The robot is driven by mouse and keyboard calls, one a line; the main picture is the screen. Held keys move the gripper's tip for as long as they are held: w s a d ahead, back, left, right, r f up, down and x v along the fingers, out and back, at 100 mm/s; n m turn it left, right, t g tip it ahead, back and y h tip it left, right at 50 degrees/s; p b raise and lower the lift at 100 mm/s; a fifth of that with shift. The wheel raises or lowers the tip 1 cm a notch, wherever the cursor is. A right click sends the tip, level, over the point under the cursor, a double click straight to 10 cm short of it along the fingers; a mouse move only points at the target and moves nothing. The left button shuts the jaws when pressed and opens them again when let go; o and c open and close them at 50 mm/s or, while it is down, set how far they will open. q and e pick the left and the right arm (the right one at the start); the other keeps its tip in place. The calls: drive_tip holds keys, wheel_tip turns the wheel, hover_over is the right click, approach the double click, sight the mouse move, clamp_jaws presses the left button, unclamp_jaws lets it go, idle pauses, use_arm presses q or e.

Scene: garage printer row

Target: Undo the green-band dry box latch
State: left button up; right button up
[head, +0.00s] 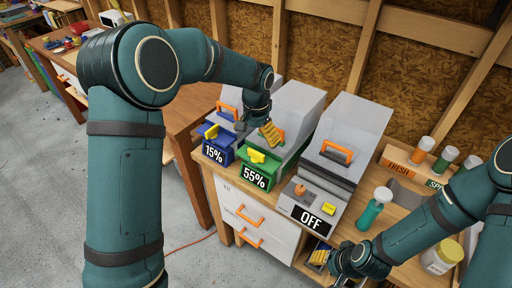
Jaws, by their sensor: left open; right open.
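The green-band dry box (298,105) stands on the wooden bench, with a grey lid and a green front marked 55%. Its yellow latch (257,156) sits on the green front above the label; I cannot tell whether it is fastened. My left gripper (270,133) is open above the box's lid, behind the latch and apart from it, and partly hides the orange lid handle. Its yellow finger pads show. My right gripper (319,258) is open, low at the bench front below the OFF box, partly hidden by its own wrist.
A blue-band box (218,145) marked 15% stands close on the left, and a grey box (348,130) marked OFF on the right. A teal bottle (375,207), a jar (441,257) and a FRESH rack (403,158) stand further right. White drawers (255,222) are below.

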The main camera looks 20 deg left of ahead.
sight(256, 152)
use_arm(q)
wheel_tip(256, 152, up, 5)
idle(0.3)
idle(0.4)
